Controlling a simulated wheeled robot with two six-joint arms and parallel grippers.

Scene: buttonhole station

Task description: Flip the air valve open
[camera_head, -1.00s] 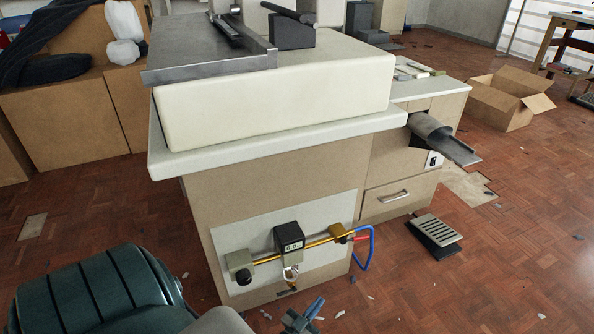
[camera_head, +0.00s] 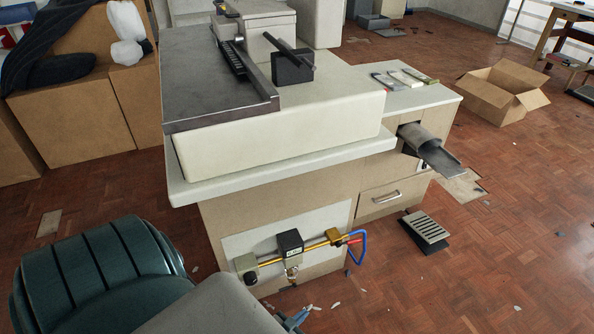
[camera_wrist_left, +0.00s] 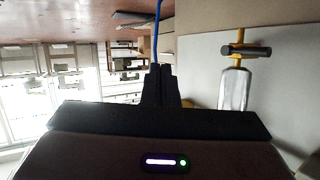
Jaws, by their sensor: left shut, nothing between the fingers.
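The air line runs along a pale panel (camera_head: 236,236) on the front of the machine stand in the head view. It has a brass pipe (camera_head: 268,260), a dark gauge block (camera_head: 290,243) and a brass block (camera_head: 333,236) with a small red part (camera_head: 354,240) on its right. A silver part (camera_head: 292,270) hangs below the gauge; I cannot tell which part is the valve's lever. In the left wrist view, a brass fitting with a black bar (camera_wrist_left: 246,51) and a silver piece (camera_wrist_left: 234,90) stands right of my shut, empty left gripper (camera_wrist_left: 160,72), apart from it.
A blue hose (camera_head: 364,248) loops out from the right end of the air line. A slatted pedal (camera_head: 427,231) is on the floor at right. An open cardboard box (camera_head: 503,97) stands farther back. The floor before the panel is mostly clear, with small scraps.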

